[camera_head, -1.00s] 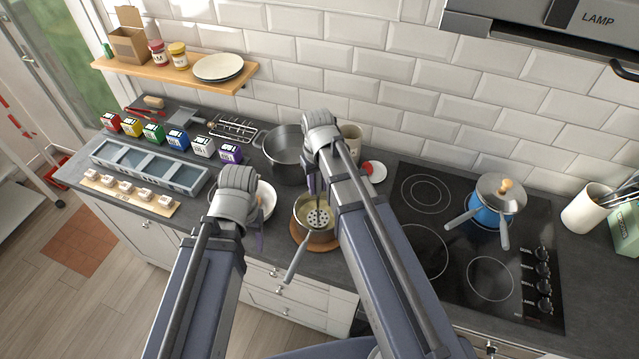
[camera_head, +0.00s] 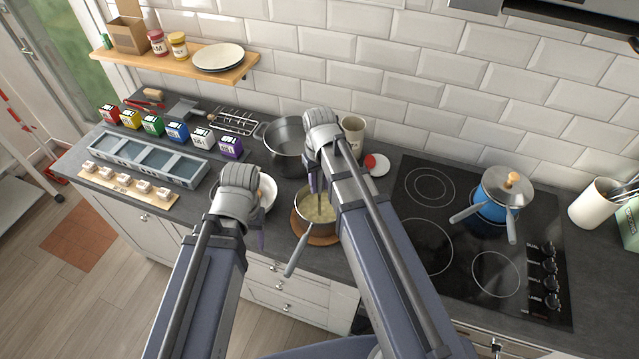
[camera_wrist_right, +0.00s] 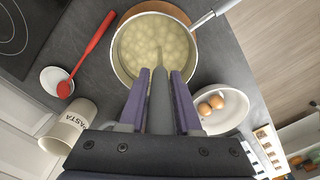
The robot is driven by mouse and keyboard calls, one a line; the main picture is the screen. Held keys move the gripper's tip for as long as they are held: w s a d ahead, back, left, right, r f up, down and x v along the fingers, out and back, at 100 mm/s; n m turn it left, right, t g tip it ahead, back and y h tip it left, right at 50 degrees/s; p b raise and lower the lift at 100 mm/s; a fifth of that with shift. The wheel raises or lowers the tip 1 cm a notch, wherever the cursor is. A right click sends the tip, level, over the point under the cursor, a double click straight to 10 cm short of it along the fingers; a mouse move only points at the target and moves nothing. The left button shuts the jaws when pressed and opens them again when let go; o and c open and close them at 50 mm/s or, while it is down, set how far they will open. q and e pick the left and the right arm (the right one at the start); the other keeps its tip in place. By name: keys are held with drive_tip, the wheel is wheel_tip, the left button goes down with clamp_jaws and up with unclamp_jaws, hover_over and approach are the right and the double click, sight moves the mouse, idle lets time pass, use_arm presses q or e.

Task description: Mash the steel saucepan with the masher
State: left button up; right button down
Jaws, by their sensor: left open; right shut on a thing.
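The steel saucepan (camera_head: 304,225) stands on a round wooden trivet (camera_head: 322,240) at the worktop's front, its long handle pointing to the front left. Pale yellow lumpy food fills it, clear in the right wrist view (camera_wrist_right: 152,42). My right gripper (camera_head: 317,184) is above the pan and shut on the grey handle of the masher (camera_wrist_right: 160,98). The masher points down into the pan; its head is hidden, apparently in the food. My left gripper (camera_head: 261,236) is open and empty, left of the pan by a white dish (camera_head: 269,192).
The white dish holds brown eggs (camera_wrist_right: 210,104). A large grey pot (camera_head: 286,138) and a pasta jar (camera_head: 353,134) stand behind. A red spoon (camera_wrist_right: 92,52) lies on a small plate. Right is the hob (camera_head: 440,260) with a blue pan (camera_head: 492,205).

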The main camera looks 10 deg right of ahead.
sight(321, 175)
wheel_tip(321, 175, up, 4)
drive_tip(key=p, duration=0.2)
drive_tip(key=shift+f+p, duration=0.25)
drive_tip(key=shift+p, duration=0.15)
drive_tip(key=shift+w+d+f, duration=0.15)
drive_tip(key=shift+d, duration=0.1)
wheel_tip(321, 175, down, 5)
drive_tip(key=d+b, duration=0.2)
drive_tip(key=b, duration=0.3)
drive_tip(key=r+p, duration=0.4)
drive_tip(key=r, duration=0.1)
drive_tip(key=shift+w+a+p, duration=0.1)
drive_tip(key=shift+w+p, duration=0.25)
drive_tip(key=shift+w, duration=0.05)
